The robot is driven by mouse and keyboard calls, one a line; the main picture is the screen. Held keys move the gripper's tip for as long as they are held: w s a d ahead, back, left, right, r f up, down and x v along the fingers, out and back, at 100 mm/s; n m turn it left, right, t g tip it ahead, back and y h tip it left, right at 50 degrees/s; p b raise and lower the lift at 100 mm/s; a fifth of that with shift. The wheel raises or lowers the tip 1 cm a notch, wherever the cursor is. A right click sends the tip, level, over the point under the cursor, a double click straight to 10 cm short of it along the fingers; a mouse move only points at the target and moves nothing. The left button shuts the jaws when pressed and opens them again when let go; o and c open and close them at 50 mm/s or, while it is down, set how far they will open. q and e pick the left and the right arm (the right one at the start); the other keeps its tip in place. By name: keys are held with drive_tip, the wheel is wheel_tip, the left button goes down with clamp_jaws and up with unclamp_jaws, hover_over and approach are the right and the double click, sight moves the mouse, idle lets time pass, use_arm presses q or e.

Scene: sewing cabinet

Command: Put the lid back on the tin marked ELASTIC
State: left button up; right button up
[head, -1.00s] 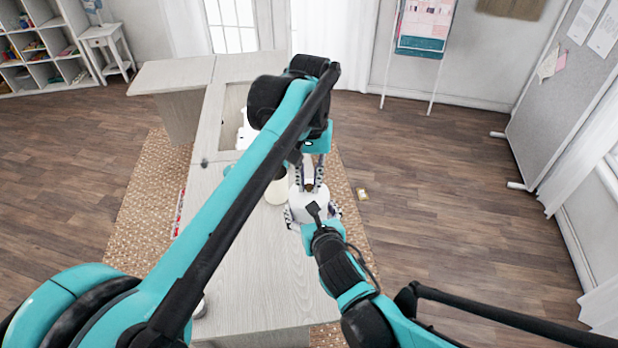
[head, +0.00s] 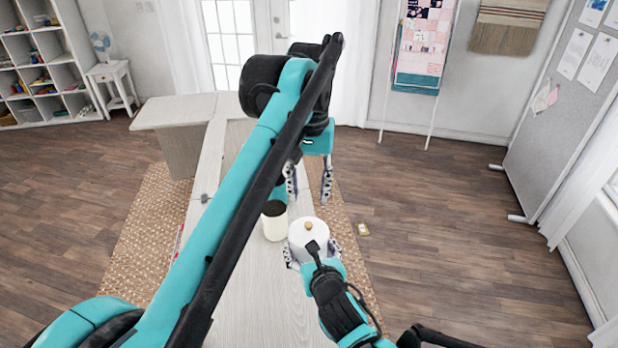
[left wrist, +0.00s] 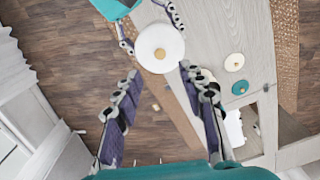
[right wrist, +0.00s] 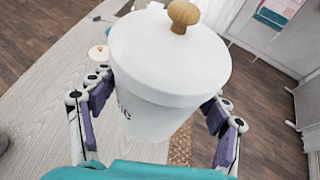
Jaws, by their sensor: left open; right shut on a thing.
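The white tin (right wrist: 150,118) is in my right gripper (head: 312,254), whose fingers are shut on its two sides. Dark letters ending in "IC" show on its wall in the right wrist view; the rest is hidden. A white lid (right wrist: 170,55) with a wooden knob (right wrist: 184,13) sits on the tin, looking level and flush. The lid also shows in the head view (head: 309,239) and the left wrist view (left wrist: 160,48). My left gripper (head: 309,188) is open and empty above and behind the lid, apart from the knob.
A small yellowish item (head: 362,229) lies on the floor.

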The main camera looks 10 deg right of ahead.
use_arm(q)
drive_tip(key=shift+r, duration=1.55)
drive_tip(key=s+a+f+n+t+h, duration=0.1)
drive_tip(key=s+a+f+t, duration=0.1)
drive_tip(key=a+f, duration=0.35)
drive_tip(key=s+a+f+n+t, duration=0.1)
drive_tip(key=s+a+f, duration=0.1)
drive_tip(key=a, duration=0.7)
drive_tip(key=s+a+f+t, duration=0.2)
drive_tip(key=s+a+f, duration=0.3)
drive_tip(key=f, duration=0.3)
drive_tip(key=s+a+f+n+t, duration=0.1)
drive_tip(key=s+a+f+t, duration=0.1)
drive_tip(key=s+a+f, duration=0.3)
wheel_tip(320, 180, down, 3)
drive_tip(key=shift+a+f+y, duration=0.2)
drive_tip(key=shift+a+y, duration=0.2)
drive_tip(key=shift+a, duration=0.25)
drive_tip(key=shift+s, duration=0.1)
